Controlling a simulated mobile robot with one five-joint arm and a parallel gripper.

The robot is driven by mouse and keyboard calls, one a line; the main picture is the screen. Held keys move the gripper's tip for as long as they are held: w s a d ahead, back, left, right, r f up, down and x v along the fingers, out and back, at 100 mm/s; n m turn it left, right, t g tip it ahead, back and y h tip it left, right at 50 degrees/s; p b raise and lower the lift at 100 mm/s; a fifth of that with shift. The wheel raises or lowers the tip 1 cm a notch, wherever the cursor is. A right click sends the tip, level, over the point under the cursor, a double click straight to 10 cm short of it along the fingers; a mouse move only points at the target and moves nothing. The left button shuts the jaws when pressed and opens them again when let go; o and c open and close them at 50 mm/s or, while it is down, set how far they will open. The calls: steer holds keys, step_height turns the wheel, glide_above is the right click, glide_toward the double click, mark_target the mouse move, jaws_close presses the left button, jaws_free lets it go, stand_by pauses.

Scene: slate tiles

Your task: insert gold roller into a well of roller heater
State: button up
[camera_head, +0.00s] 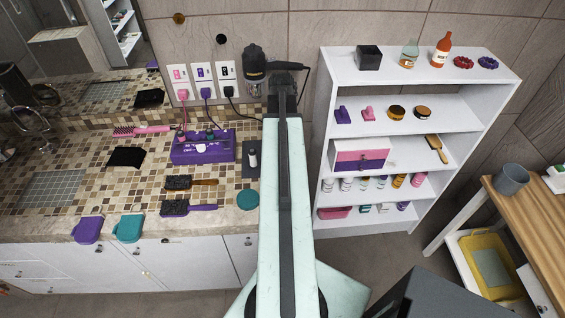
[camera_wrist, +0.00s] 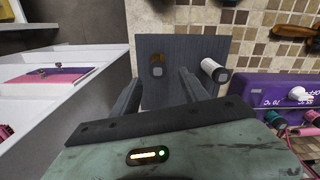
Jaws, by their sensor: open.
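The gold roller (camera_wrist: 158,66) stands on a dark slate mat (camera_wrist: 190,45) in the wrist view, showing a grey end. My gripper (camera_wrist: 160,80) is open, its two fingers apart on either side of the roller's line, with nothing clearly held. Whether the fingers reach down beside the roller cannot be told. The purple roller heater (camera_wrist: 255,90) is at the right of the wrist view. In the head view the heater (camera_head: 202,150) sits on the tiled counter, left of the mat (camera_head: 243,172). My arm hides the gold roller and my gripper there.
A white cylinder (camera_wrist: 210,68) with a dark end stands on the mat, just right of the gold roller. Brushes (camera_head: 190,183) lie in front of the heater. A white shelf unit (camera_head: 322,130) stands right of my arm. A hair dryer (camera_head: 254,62) hangs on the wall.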

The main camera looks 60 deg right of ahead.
steer(key=f+b, duration=0.5)
steer(key=shift+s+f, duration=0.15)
steer(key=shift+s, duration=0.05)
steer(key=shift+r, duration=0.2)
jaws_close()
